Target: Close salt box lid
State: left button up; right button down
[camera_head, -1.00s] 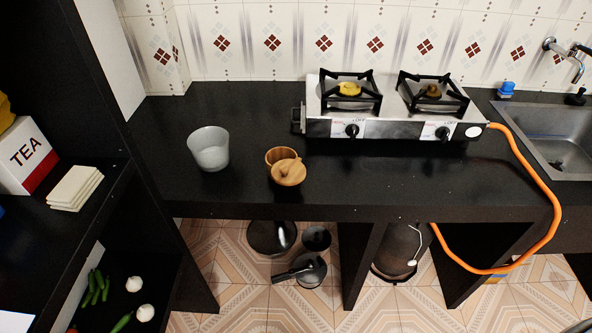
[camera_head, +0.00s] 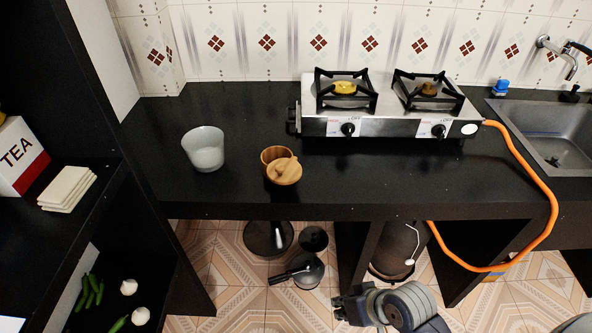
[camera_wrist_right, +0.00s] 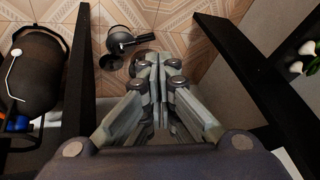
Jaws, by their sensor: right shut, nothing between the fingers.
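The salt box (camera_head: 272,155) is a small round wooden box on the black counter, left of the stove. Its wooden lid (camera_head: 285,172) is swung aside toward the counter's front edge, leaving part of the box uncovered. My right gripper (camera_head: 345,304) shows at the bottom of the head view, in front of the counter and well apart from the salt box. In the right wrist view my right gripper (camera_wrist_right: 161,60) is shut and empty, with floor and pans beyond it. My left gripper is not in view.
A translucent cup (camera_head: 204,149) stands left of the salt box. The two-burner stove (camera_head: 390,125) stands to the right, with an orange hose (camera_head: 552,205) hanging past the counter edge. Pans (camera_head: 307,271) and a gas cylinder (camera_head: 397,250) are below. The counter front is clear.

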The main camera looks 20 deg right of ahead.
jog(key=w+r+m+t+y, duration=0.4)
jog(key=w+r+m+y, duration=0.1)
jog(key=w+r, duration=0.5)
jog(key=m+t+y, duration=0.2)
jog(key=m+t, duration=0.2)
jog(key=m, duration=0.2)
send_near(296, 178)
notch_tip(296, 178, up, 4)
jog(key=s+d, duration=0.2)
jog(key=s, duration=0.1)
jog(key=x, duration=0.4)
jog(key=b+x, duration=0.1)
jog(key=x, duration=0.8)
jog(key=shift+w+a+f, duration=0.1)
jog(key=shift+w+f, duration=0.15)
jog(key=shift+f, duration=0.05)
